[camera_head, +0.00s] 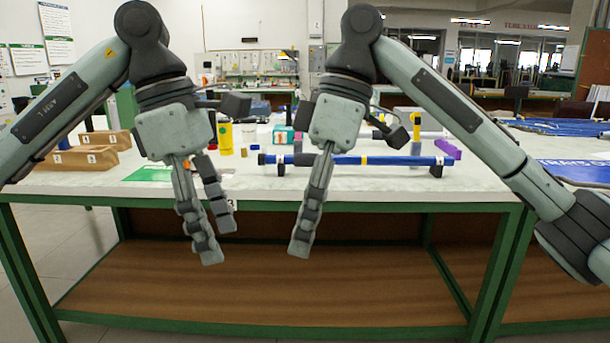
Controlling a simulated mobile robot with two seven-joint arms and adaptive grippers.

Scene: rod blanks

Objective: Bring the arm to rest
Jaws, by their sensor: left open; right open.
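My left gripper (221,243) hangs in front of the table's front edge, fingers pointing down. Its fingers are apart and nothing is between them. My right gripper (300,250) hangs beside it to the right, also pointing down and empty. It is seen nearly edge-on, so its fingers overlap. Both arms come in from the sides and bend down at the wrists. Behind the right gripper, a long blue rod (385,160) lies level across the table on dark supports.
The white table (420,188) has a green frame and a brown lower shelf (250,285). Blue mats (560,127) lie beyond to the right.

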